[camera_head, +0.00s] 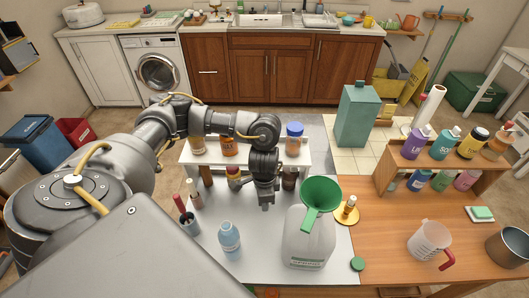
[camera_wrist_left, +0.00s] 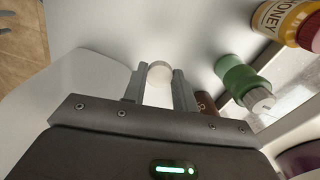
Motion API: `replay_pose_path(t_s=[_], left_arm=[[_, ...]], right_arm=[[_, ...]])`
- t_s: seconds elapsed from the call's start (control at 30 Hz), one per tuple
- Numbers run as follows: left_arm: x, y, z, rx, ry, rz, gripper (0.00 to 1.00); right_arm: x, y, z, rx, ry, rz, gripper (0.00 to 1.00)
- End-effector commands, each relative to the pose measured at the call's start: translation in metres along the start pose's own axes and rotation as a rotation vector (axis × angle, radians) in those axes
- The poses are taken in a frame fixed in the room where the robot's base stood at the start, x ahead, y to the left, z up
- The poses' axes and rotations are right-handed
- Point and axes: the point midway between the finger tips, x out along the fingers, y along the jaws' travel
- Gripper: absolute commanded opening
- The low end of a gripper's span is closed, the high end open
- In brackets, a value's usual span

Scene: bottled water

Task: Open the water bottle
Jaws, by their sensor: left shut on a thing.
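A small light-blue bottle (camera_head: 229,240) stands upright on the grey table top in the head view. Its top is too small to tell whether a cap is on it. My left gripper (camera_head: 267,204) points down over the table, to the right of the bottle and a little farther back. In the left wrist view, my left gripper (camera_wrist_left: 160,85) is shut on a small white round thing (camera_wrist_left: 160,73), which looks like a cap. The fingers hide part of it, and it does not show in the head view. My right gripper is in neither view.
A grey jug (camera_head: 308,245) with a green funnel (camera_head: 318,194) stands right of the gripper. A white shelf (camera_head: 293,160) with jars is behind it. A green bottle (camera_wrist_left: 240,77) and a honey jar (camera_wrist_left: 284,20) show in the wrist view. A clear pitcher (camera_head: 428,241) is far right.

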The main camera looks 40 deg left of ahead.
Motion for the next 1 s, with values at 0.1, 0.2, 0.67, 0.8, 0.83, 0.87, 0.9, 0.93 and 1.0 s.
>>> replay_pose_path(t_s=[0.1,0.2,0.67,0.8,0.83,0.87,0.9,0.93,1.0], left_arm=[[0.021,0.002,0.002,-0.002,-0.007,0.005,0.0],[0.038,0.002,0.002,-0.003,-0.006,0.004,0.0],[0.078,0.001,0.002,-0.002,-0.005,0.003,0.0],[0.094,0.001,0.002,-0.002,-0.004,0.002,0.0],[0.096,0.001,0.002,-0.002,-0.003,0.001,0.0],[0.097,0.001,0.002,-0.002,-0.003,0.001,0.0],[0.097,0.001,0.001,-0.001,-0.003,0.001,0.0],[0.097,0.001,0.001,-0.001,-0.003,0.001,0.0],[0.097,0.001,0.001,-0.001,-0.002,0.001,0.0]], right_arm=[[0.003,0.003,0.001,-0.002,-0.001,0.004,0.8],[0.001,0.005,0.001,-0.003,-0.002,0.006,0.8],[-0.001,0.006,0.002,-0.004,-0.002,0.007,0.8],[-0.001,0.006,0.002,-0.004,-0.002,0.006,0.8],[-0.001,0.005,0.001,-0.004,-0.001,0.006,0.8],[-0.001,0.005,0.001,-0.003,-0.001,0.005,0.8],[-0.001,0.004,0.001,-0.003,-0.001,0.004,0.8],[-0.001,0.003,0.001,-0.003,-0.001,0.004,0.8],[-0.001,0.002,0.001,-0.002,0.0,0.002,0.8]])
